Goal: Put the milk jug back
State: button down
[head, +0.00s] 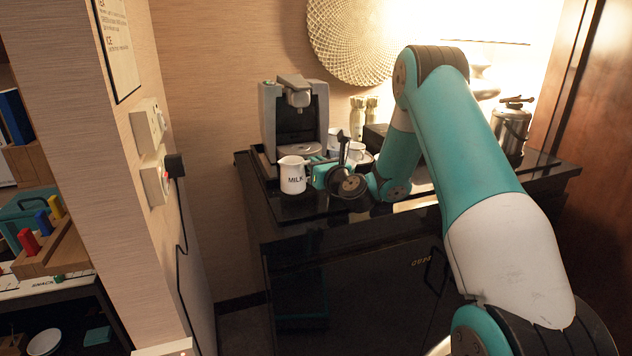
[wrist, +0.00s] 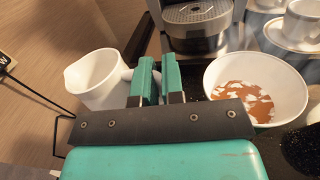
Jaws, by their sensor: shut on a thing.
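The milk jug (head: 292,177) is white, with MILK on its side. It is upright in the head view, at the front left of the black counter, in front of the coffee machine. It also shows at the left in the wrist view (wrist: 92,80), where it looks empty. My gripper (head: 317,174) is at the jug's right side. In the wrist view my gripper's two green fingers (wrist: 160,82) are close together and shut on the jug's handle, which they mostly hide. I cannot tell whether the jug's base touches the surface below.
The coffee machine (head: 294,120) stands behind the jug. A white cup with brown and white contents (wrist: 257,88) is close to the right of my fingers. A cup on a saucer (wrist: 300,25) is farther back. A metal pot (head: 511,130) stands at the counter's right.

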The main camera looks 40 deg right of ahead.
jog(key=shift+f+b, duration=0.45)
jog(key=shift+f, duration=1.3)
jog(key=shift+f, duration=0.1)
jog(key=c, duration=1.2)
grip_release()
jog(key=shift+f, duration=0.1)
jog(key=shift+c, duration=0.2)
